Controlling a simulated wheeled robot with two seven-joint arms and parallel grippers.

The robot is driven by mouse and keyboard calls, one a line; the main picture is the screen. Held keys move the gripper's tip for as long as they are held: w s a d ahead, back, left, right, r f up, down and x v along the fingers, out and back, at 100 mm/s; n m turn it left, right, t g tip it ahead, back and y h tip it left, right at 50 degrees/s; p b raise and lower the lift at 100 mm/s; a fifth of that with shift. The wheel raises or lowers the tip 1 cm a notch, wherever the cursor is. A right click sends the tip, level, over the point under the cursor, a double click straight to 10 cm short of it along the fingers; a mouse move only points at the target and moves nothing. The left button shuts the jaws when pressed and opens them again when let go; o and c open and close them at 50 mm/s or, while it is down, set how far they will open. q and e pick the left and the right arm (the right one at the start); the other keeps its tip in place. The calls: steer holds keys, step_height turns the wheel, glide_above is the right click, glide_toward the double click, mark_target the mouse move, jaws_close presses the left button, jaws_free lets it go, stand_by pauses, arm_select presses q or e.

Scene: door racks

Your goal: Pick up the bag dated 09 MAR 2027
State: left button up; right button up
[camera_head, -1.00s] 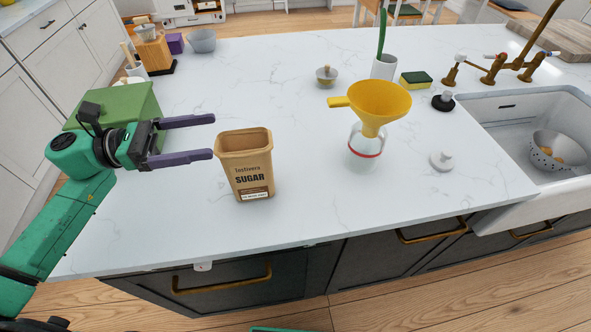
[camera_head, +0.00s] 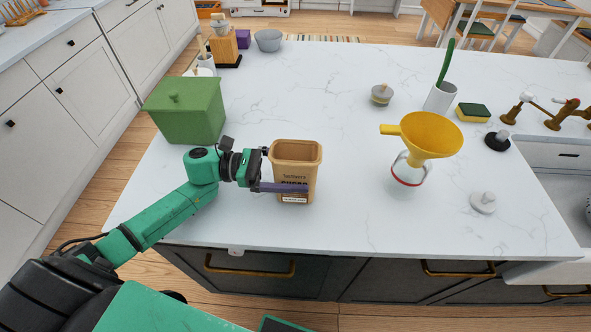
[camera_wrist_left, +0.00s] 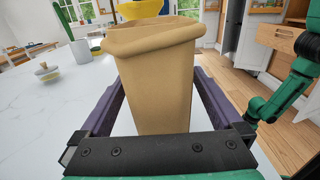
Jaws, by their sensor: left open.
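In the left wrist view the bag (camera_wrist_left: 155,80) stands between the two purple fingers of the left gripper (camera_wrist_left: 155,105), with a narrow gap on the right side. My right gripper does not show.
A yellow funnel (camera_head: 431,136) sits on a glass jar (camera_head: 408,172) to the right. A green box (camera_head: 186,108) stands behind my left arm. A white knobbed lid (camera_head: 483,202) lies near the right front. The counter (camera_head: 350,220) is clear between bag and jar.

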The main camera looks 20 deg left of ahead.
arm_select(q)
jaws_close()
